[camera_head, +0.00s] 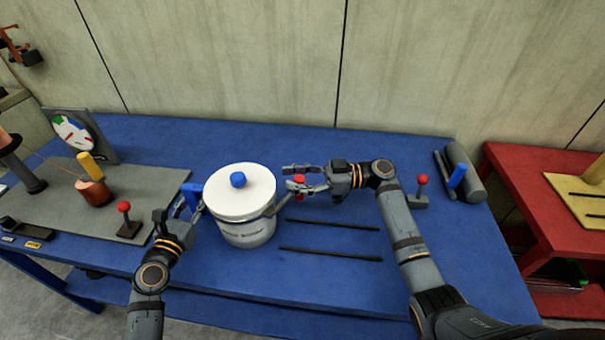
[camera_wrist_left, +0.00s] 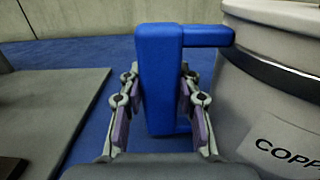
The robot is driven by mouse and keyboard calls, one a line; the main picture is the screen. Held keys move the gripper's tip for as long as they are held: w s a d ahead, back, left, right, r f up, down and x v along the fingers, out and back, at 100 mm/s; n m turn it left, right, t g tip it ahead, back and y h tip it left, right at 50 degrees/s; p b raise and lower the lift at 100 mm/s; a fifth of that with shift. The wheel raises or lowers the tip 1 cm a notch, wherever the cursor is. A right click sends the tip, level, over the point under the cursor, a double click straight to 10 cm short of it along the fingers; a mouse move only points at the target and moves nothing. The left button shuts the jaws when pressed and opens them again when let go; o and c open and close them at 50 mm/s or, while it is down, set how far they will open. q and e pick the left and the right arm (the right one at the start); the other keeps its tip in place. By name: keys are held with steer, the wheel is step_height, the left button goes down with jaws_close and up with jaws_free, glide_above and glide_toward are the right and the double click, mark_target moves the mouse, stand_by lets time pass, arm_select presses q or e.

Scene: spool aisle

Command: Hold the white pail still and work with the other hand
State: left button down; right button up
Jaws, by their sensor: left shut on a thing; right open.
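The white pail (camera_head: 245,232) stands upright on the blue bench, with a white lid (camera_head: 240,198) on it and a blue knob (camera_head: 238,180) on the lid. A dark band runs below the lid. My left gripper (camera_head: 187,204) is shut on the pail's blue side handle (camera_wrist_left: 162,75), with one finger on each side of it in the left wrist view. A grey lever (camera_head: 283,203) with a red end (camera_head: 298,181) sticks out from the pail's right side. My right gripper (camera_head: 302,178) is open at the red end; I cannot tell if they touch.
Two dark rods or slots (camera_head: 330,254) lie on the blue bench (camera_head: 400,285) right of the pail. A red-knobbed stick (camera_head: 421,188) stands beyond my right arm, another (camera_head: 126,220) on the grey plate at left. A red table (camera_head: 535,185) is at far right.

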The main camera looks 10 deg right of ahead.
steer(key=w+d, duration=0.5)
steer(key=d, duration=0.7)
steer(key=shift+w+d, duration=0.2)
steer(key=shift+d, duration=0.05)
stand_by(0.4)
steer(key=s+d, duration=0.1)
steer(key=d, duration=0.6)
steer(key=shift+d, duration=0.2)
steer(key=s+a+g, duration=0.1)
steer(key=a, duration=0.4)
steer(key=s+a+n+g, duration=0.1)
steer(key=a, duration=0.5)
steer(key=s+a+g, duration=0.1)
steer(key=a, duration=0.5)
steer(key=shift+a+r+n, duration=0.15)
steer(key=shift+a+n, duration=0.05)
steer(key=shift+n, duration=0.2)
